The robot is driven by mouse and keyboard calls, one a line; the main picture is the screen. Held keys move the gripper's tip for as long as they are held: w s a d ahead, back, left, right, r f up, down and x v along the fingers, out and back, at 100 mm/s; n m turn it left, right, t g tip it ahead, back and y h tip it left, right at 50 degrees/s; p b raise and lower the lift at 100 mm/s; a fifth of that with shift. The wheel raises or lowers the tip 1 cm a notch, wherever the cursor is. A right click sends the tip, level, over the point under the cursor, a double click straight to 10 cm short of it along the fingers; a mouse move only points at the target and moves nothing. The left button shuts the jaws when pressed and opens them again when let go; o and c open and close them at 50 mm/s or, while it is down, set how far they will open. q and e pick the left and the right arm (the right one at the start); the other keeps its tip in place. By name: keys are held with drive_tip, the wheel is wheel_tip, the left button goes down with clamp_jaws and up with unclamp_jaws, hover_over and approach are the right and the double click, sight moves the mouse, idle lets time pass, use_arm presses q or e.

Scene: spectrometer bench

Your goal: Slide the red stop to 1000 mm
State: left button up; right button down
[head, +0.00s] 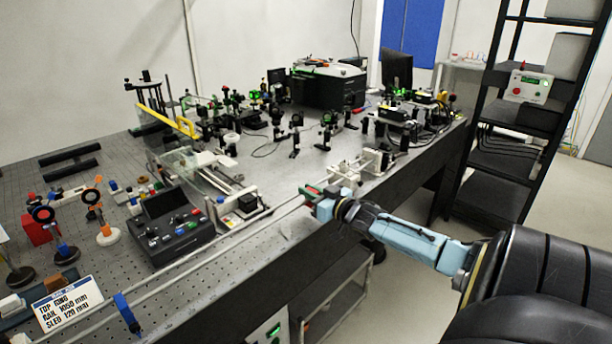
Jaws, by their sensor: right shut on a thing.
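The red stop (311,191) shows as a small red piece on the long pale rail (190,262) along the bench's front edge. My right gripper (313,198) reaches in from the right and is shut on the red stop. Its fingers hide much of the stop. A blue stop (126,312) sits on the rail at the lower left, well apart from the red one. Scale marks are too small to read. My left gripper is not in view.
A dark control box (168,228) and a carriage assembly (238,207) stand behind the rail. White blocks (372,161) stand near its far end. Many optical mounts (295,135) crowd the bench behind. The rail between the two stops looks clear.

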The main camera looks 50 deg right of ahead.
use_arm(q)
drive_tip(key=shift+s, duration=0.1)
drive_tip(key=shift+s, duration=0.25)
use_arm(e)
drive_tip(key=c, duration=1.4)
unclamp_jaws()
